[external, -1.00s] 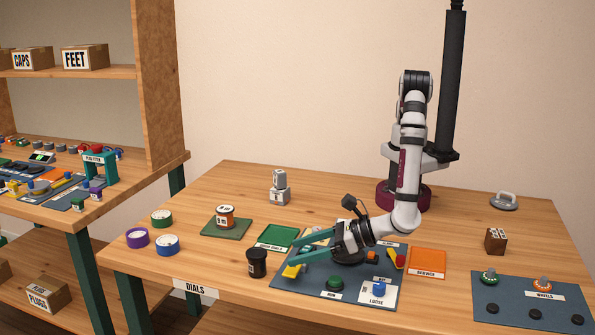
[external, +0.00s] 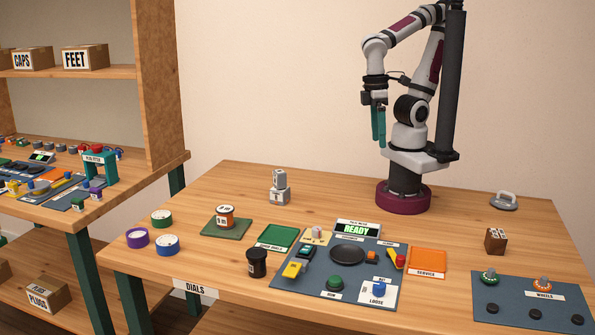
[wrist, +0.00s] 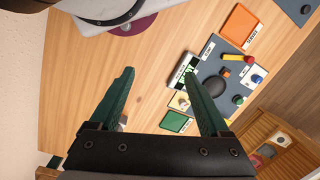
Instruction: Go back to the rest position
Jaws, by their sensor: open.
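My gripper (external: 379,124) hangs fingers down, high above the back of the table (external: 330,188), in front of my base. In the wrist view my gripper (wrist: 160,100) has its two green fingers wide apart with nothing between them. The blue-grey dial board (external: 318,283) lies on the table below and in front, well apart from my gripper. Its display (external: 357,229) reads READY in green. A dark round disc (external: 347,254) sits in the middle of the board.
An orange service mat (external: 428,262) lies right of the board. A wheels board (external: 530,303) is at front right. The air around my gripper is clear.

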